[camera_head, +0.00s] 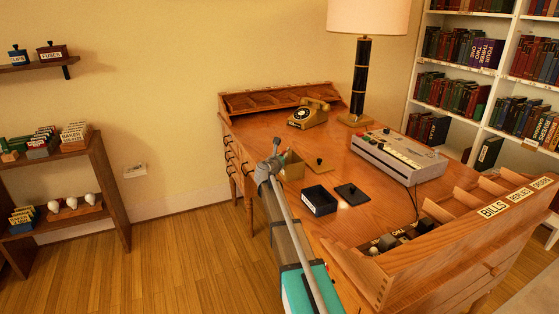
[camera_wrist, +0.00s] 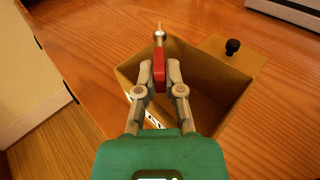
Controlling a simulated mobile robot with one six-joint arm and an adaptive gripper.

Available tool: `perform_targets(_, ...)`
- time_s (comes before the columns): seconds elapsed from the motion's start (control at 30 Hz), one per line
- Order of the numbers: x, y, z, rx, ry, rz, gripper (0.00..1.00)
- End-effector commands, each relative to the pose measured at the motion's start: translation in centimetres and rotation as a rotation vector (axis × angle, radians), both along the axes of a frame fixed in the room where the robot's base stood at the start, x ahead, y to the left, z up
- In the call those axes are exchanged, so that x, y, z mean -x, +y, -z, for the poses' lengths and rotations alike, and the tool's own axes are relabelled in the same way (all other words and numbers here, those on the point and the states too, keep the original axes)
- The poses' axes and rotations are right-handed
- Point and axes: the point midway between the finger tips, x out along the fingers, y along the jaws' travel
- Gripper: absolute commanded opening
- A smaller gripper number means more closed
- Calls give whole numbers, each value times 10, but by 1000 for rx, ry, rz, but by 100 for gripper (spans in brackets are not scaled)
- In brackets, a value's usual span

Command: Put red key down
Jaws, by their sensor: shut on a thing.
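In the wrist view the red key (camera_wrist: 159,70) is pinched between the fingertips of my gripper (camera_wrist: 160,80). Its pale metal shank (camera_wrist: 159,36) points away from the fingers. The key and fingers show over an open tan box (camera_wrist: 215,88) with an empty-looking floor; how high they are above it I cannot tell. In the head view my gripper (camera_head: 277,150) is at the tan box (camera_head: 291,170) on the wooden desk. The key is too small to make out there.
A tan lid with a black knob (camera_head: 319,165) lies beside the box. Bare desk (camera_head: 270,125) shows at the back left.

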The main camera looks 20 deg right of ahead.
Motion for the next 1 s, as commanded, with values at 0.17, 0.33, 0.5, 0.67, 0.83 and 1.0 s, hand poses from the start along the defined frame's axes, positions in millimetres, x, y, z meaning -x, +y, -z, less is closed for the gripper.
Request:
perform_targets(0.17, 0, 0, 0, 0, 0, 0, 0)
perform_targets(0.33, 0, 0, 2, 0, 0, 0, 0)
perform_targets(0.5, 0, 0, 6, 0, 0, 0, 0)
perform_targets(0.67, 0, 0, 9, 0, 0, 0, 0)
perform_targets(0.83, 1, 0, 13, -2, 1, 1, 0)
perform_targets(1.0, 2, 0, 13, -3, 1, 2, 19)
